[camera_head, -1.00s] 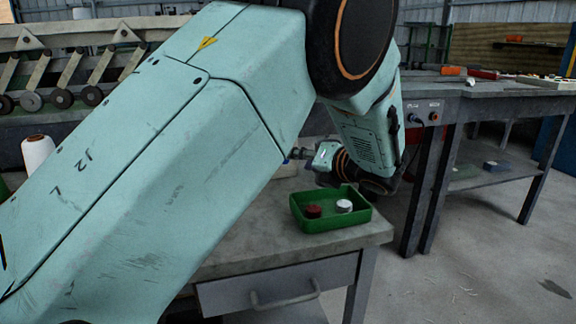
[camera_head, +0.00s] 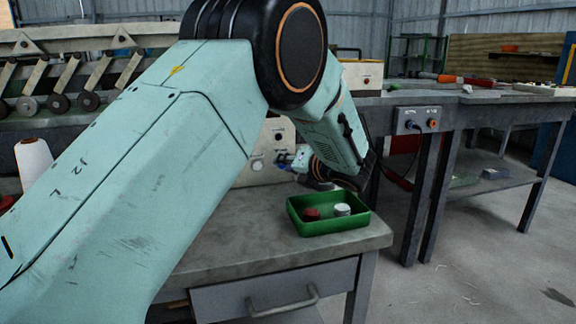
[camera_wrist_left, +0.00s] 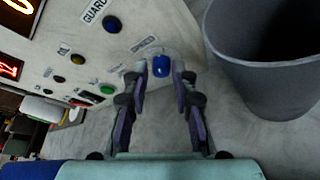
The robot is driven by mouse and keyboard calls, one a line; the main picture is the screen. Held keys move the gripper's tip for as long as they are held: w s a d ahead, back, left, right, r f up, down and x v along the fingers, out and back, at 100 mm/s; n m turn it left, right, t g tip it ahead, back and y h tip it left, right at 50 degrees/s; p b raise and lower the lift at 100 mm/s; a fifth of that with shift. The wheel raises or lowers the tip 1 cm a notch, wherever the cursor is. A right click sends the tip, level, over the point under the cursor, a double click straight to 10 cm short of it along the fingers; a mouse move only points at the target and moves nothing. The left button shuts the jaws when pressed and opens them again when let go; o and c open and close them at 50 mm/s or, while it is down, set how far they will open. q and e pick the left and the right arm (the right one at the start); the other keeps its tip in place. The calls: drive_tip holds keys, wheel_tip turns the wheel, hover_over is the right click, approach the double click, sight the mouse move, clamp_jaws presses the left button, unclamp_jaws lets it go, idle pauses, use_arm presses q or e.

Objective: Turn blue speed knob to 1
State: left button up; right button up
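The blue speed knob (camera_wrist_left: 160,66) sits on a cream control panel (camera_wrist_left: 135,65), beside the SPEED label, in the left wrist view. My left gripper (camera_wrist_left: 162,80) is open, with one finger on each side of the knob and visible gaps to it. I cannot tell how far its tips are from the panel face. In the head view my left gripper (camera_head: 288,160) is small, in front of the cream panel (camera_head: 262,178), and I cannot make out the blue knob there. The knob's setting is not readable. My right gripper is not in view.
A grey bin (camera_wrist_left: 235,75) stands close on the right. A green tray (camera_head: 330,227) with red and white items sits on the workbench (camera_head: 235,240).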

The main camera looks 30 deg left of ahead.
use_arm(q)
clamp_jaws()
drive_tip(key=shift+a+n+p, duration=0.1)
drive_tip(key=shift+n+p, duration=0.3)
drive_tip(key=shift+n, duration=0.1)
drive_tip(key=shift+n+t+h, duration=0.3)
drive_tip(key=shift+n+h, duration=0.2)
drive_tip(key=shift+s+a+n+t+h+b, duration=0.15)
drive_tip(key=shift+n+t+h+b, duration=0.3)
drive_tip(key=shift+n, duration=0.25)
drive_tip(key=shift+s+r+n+t+h+b, duration=0.1)
drive_tip(key=shift+n+t+h+b, duration=0.25)
drive_tip(key=shift+n+b, duration=0.45)
